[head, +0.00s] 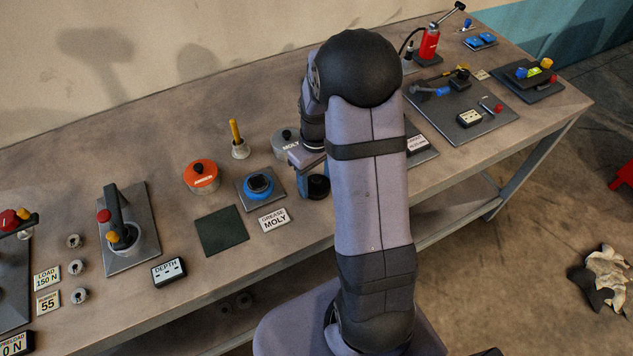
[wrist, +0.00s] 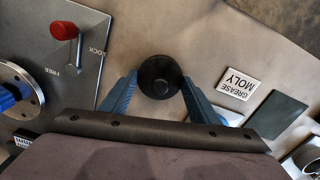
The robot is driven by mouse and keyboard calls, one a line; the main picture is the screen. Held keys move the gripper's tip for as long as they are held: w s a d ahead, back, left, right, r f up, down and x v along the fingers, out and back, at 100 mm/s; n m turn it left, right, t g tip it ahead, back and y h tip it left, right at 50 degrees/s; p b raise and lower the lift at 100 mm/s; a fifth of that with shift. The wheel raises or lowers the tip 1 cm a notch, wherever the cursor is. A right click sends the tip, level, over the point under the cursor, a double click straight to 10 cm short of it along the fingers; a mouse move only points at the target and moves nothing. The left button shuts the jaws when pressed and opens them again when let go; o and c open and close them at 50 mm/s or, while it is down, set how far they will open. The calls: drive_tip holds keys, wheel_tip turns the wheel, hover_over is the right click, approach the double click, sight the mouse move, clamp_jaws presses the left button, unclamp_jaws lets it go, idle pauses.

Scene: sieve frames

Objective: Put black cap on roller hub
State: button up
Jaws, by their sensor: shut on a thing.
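The black cap (wrist: 160,77) is a dark round piece, held between the two blue fingers of my gripper (wrist: 160,84). In the head view the cap (head: 319,187) is at my gripper (head: 309,177), over the front part of the bench, right of the GREASE MOLY sign. In the wrist view a round metal flange with bolt holes (wrist: 31,77) and a blue part is at the left edge, apart from the cap. It may be the roller hub; I cannot tell for sure. My arm hides that area in the head view.
A plate with a red-knobbed lever (wrist: 66,29) marked LOCK and FREE is beside the flange. A GREASE MOLY sign (head: 274,219), a dark mat (head: 222,231), a blue round piece on a plate (head: 259,185) and an orange tin (head: 202,176) stand left of my gripper.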

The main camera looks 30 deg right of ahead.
drive_tip(key=shift+r, duration=0.1)
wheel_tip(320, 180, up, 10)
drive_tip(key=shift+f+b, duration=0.1)
drive_tip(key=shift+b, duration=1.1)
drive_tip(key=w+a+f+n, duration=0.1)
drive_tip(key=a+n, duration=0.1)
drive_tip(key=a, duration=0.4)
wheel_tip(320, 180, up, 3)
drive_tip(key=m, duration=0.2)
hover_over(257, 182)
drive_tip(key=shift+f+p, duration=1.3)
drive_tip(key=shift+f, duration=3.6)
drive_tip(key=shift+f, duration=0.1)
